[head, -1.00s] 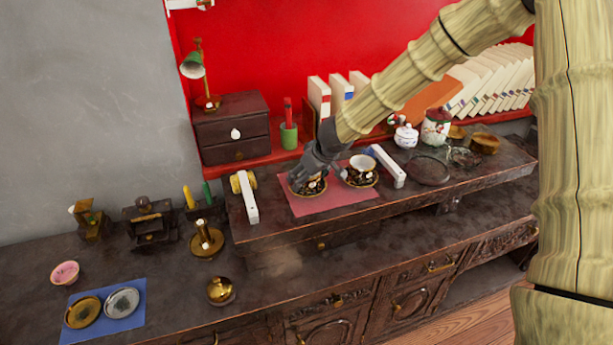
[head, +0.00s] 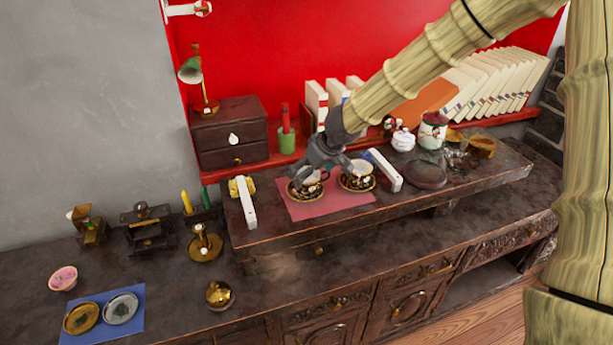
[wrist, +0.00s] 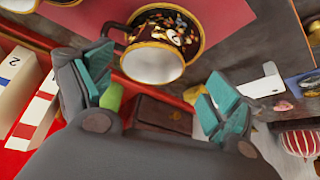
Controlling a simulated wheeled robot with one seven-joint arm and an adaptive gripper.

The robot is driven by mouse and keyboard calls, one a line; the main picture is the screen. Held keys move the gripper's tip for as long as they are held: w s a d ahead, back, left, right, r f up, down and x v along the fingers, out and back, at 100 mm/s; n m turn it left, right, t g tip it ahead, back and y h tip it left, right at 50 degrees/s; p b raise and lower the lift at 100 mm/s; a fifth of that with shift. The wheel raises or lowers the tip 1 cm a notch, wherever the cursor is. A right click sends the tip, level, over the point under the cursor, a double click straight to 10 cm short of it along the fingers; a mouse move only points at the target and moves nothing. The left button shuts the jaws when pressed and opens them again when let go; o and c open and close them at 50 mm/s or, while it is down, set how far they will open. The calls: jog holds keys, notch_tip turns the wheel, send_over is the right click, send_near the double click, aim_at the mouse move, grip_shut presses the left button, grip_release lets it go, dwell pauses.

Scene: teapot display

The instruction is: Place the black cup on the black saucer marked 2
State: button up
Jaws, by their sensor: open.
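A black cup with a floral pattern and gold rim (wrist: 155,60) shows just beyond my fingers in the wrist view. It appears to sit on its dark patterned saucer (wrist: 196,22). In the head view this left saucer (head: 304,196) is on the pink mat, partly hidden by my gripper. My gripper (head: 322,172) is open and empty, just above and behind the cup; its teal-padded fingers (wrist: 155,88) are spread wide apart. A second black cup (head: 358,167) stands on the right saucer (head: 357,184). A white block bearing a "2" (wrist: 12,75) shows at the wrist view's left.
The pink mat (head: 325,209) lies on a raised dark shelf. White bars stand left (head: 248,202) and right (head: 385,170) of it. Books (head: 317,102) and a green pot (head: 287,141) stand behind.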

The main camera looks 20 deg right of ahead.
jog(key=v, duration=0.6)
jog(key=shift+r, duration=0.2)
